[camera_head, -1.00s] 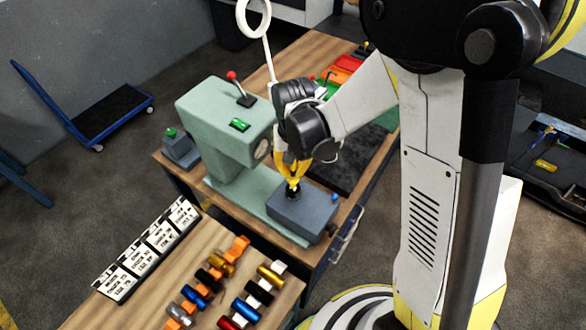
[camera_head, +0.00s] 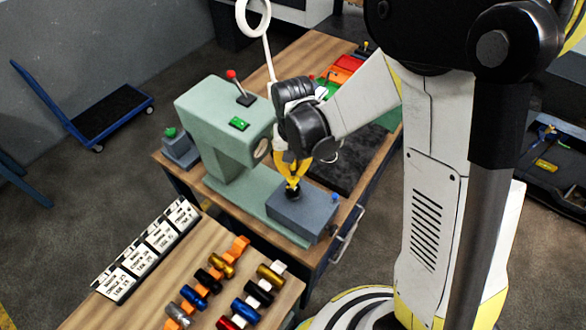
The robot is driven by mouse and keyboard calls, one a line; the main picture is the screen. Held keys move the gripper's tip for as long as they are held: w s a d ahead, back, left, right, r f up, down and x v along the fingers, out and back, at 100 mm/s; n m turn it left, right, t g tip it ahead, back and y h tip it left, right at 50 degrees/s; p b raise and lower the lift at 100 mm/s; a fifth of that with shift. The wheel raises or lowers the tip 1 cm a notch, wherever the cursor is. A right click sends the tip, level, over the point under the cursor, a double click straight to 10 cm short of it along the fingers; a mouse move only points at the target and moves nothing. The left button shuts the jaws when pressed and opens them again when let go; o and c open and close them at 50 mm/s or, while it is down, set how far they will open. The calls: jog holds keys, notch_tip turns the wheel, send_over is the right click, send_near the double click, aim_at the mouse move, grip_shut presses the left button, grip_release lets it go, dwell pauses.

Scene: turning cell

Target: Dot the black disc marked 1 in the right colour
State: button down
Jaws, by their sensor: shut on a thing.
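My gripper (camera_head: 293,183), with yellow fingers, points down over the grey box (camera_head: 296,217) at the front of the green machine (camera_head: 222,118). Its fingertips are closed together on a small black piece (camera_head: 292,195) at the top of the box. The fingers hide part of this piece, and I cannot tell whether it is a disc or rests on the box. No number 1 is readable. Several coloured cylinders, including a black one (camera_head: 259,291), a gold one (camera_head: 270,275) and a blue one (camera_head: 245,309), lie in rows on the near wooden table.
The machine has a red-knobbed lever (camera_head: 238,88). Red and green bins (camera_head: 345,68) lie behind my arm. A blue trolley (camera_head: 109,115) stands on the floor at left.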

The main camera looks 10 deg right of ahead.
dwell(0.4)
jog(key=shift+r+p, duration=2.15)
jog(key=shift+r, duration=1.4)
